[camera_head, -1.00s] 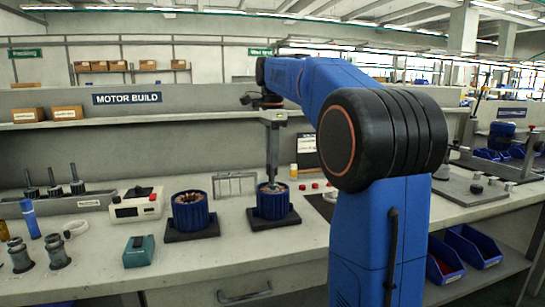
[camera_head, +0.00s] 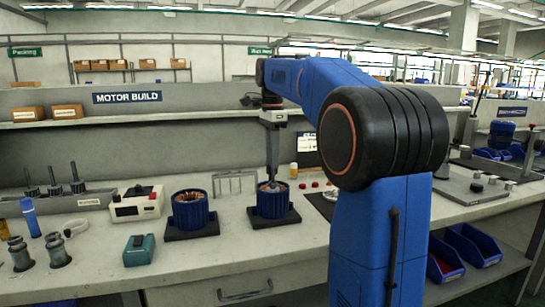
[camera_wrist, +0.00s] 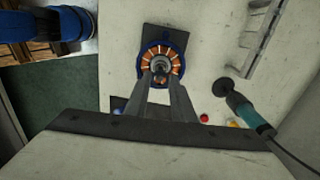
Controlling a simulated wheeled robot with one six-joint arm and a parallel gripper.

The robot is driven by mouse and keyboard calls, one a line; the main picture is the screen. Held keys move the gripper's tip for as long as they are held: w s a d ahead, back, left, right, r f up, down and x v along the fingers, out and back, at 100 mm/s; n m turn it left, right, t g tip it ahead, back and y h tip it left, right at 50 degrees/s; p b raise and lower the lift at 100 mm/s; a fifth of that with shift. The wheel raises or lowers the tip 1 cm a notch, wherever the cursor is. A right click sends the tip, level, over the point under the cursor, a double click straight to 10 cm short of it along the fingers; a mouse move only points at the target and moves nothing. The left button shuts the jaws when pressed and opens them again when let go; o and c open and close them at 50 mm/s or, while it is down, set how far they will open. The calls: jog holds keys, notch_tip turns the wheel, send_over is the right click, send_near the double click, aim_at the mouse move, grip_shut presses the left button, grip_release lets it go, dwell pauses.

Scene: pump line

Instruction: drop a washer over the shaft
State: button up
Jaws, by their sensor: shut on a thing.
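A blue motor housing (camera_head: 272,204) stands on a dark square base on the bench, and its copper windings show in a ring in the wrist view (camera_wrist: 160,46). My gripper (camera_head: 271,181) points straight down over the middle of this housing. In the wrist view its two fingertips (camera_wrist: 161,79) are close together at the near side of the ring's centre. A small grey round part (camera_wrist: 160,66) lies at or just beyond the tips, apparently the washer. I cannot tell the washer from the shaft end there, nor whether the washer is around the shaft.
A second blue housing (camera_head: 190,210) on its own base stands close on the left. A wire rack (camera_head: 235,184) is behind. A beige device (camera_head: 137,204) and a teal box (camera_head: 139,250) lie further left.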

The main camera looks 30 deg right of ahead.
jog(key=shift+f, duration=1.4)
dwell(0.6)
jog(key=o, duration=1.1)
jog(key=shift+r, duration=0.15)
jog(key=shift+r, duration=2.4)
